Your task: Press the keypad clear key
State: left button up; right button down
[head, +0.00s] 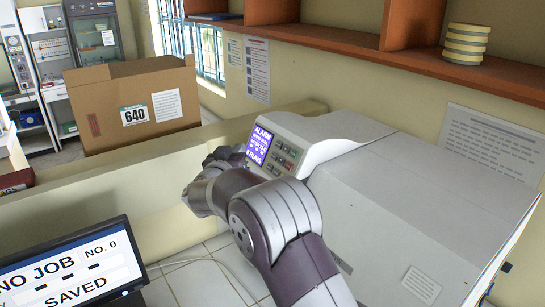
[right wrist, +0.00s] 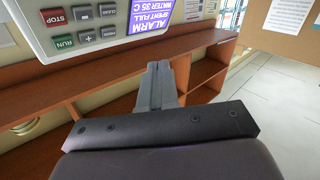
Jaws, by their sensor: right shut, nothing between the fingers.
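The incubator (head: 340,130) has a slanted front panel with a lit purple display (head: 260,140) reading ALARM and a keypad (head: 287,158) beside it. In the right wrist view the keypad appears turned over, with a red STOP key (right wrist: 54,17), a green RUN key (right wrist: 63,42) and several grey keys (right wrist: 87,37). One grey key in the STOP row (right wrist: 108,9) seems to be CLEAR; its label is small. My right gripper (right wrist: 158,72) is shut and empty, apart from the keys, near the display (right wrist: 150,14). In the head view my right gripper (head: 222,160) partly hides the panel's lower side. My left gripper is out of view.
A low wall (head: 110,185) runs behind the bench, with a cardboard box (head: 135,105) marked 640 beyond it. A monitor (head: 75,265) stands at the front left. A wooden shelf (head: 350,50) holds stacked dishes (head: 466,43) above.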

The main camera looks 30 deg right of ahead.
aim_at(274, 156)
jog(key=d+f+b, duration=0.1)
jog(key=d, duration=0.1)
jog(key=d+f+b, duration=0.1)
jog(key=d+b, duration=0.1)
jog(key=d, duration=0.1)
jog(key=w+d+f+b, duration=0.1)
jog(key=d+f+b, duration=0.1)
jog(key=shift+d, duration=0.35)
jog(key=shift+r, duration=0.1)
dwell(1.7)
jog(key=shift+d+f, duration=0.25)
jog(key=shift+d, duration=0.15)
